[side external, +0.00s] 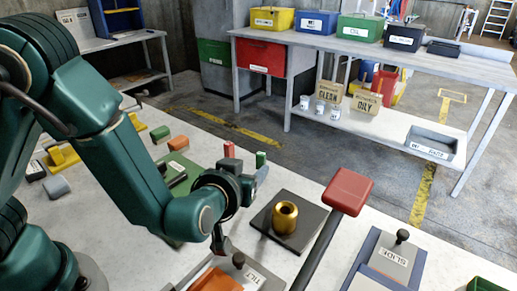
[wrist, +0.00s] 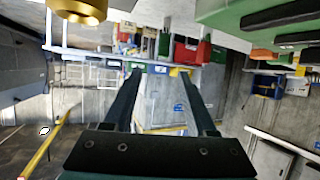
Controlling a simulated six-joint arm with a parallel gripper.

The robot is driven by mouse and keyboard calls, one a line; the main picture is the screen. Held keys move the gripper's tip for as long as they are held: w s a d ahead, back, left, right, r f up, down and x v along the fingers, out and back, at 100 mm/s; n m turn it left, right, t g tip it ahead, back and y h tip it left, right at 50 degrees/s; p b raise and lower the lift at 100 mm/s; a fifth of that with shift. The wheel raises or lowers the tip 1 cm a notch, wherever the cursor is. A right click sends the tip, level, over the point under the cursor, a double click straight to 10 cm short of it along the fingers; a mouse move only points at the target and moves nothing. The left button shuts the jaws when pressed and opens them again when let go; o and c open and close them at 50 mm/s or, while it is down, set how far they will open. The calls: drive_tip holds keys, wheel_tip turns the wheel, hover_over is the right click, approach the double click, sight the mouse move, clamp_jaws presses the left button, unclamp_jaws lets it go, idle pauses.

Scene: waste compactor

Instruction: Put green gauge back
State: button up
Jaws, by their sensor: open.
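The green gauge looks to be the small upright green block (side external: 261,159) near the far edge of the table, just right of a red block (side external: 229,150). In the wrist view, which is upside down, a green upright piece (wrist: 164,42) that seems to be it stands ahead of my fingers. My gripper (wrist: 160,72) is open, with nothing between its two dark fingers. In the side view my gripper (side external: 246,188) is at the near side of the green block, partly hidden by my wrist. I cannot tell the exact gap.
A brass cylinder (side external: 285,217) stands on a dark plate (side external: 267,221) to the right. A long-handled red paddle (side external: 347,191) rises beside it. A green slotted board (wrist: 232,12) lies close to my gripper. A SLIDE fixture (side external: 388,262) and TILT fixture (side external: 222,275) stand in front.

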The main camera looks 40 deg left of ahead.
drive_tip(key=s+d+r+m+g+h, duration=0.3)
drive_tip(key=s+r+h, duration=0.3)
drive_tip(key=r+h, duration=0.25)
drive_tip(key=s+a+f+m+g+y, duration=0.1)
drive_tip(key=s+a+g+y, duration=0.2)
drive_tip(key=s+a, duration=0.6)
drive_tip(key=s, duration=0.4)
drive_tip(key=shift+a+f+m+g+y, duration=0.2)
drive_tip(key=shift+a+m+g+y, duration=0.1)
drive_tip(key=shift+a+g+y, duration=0.1)
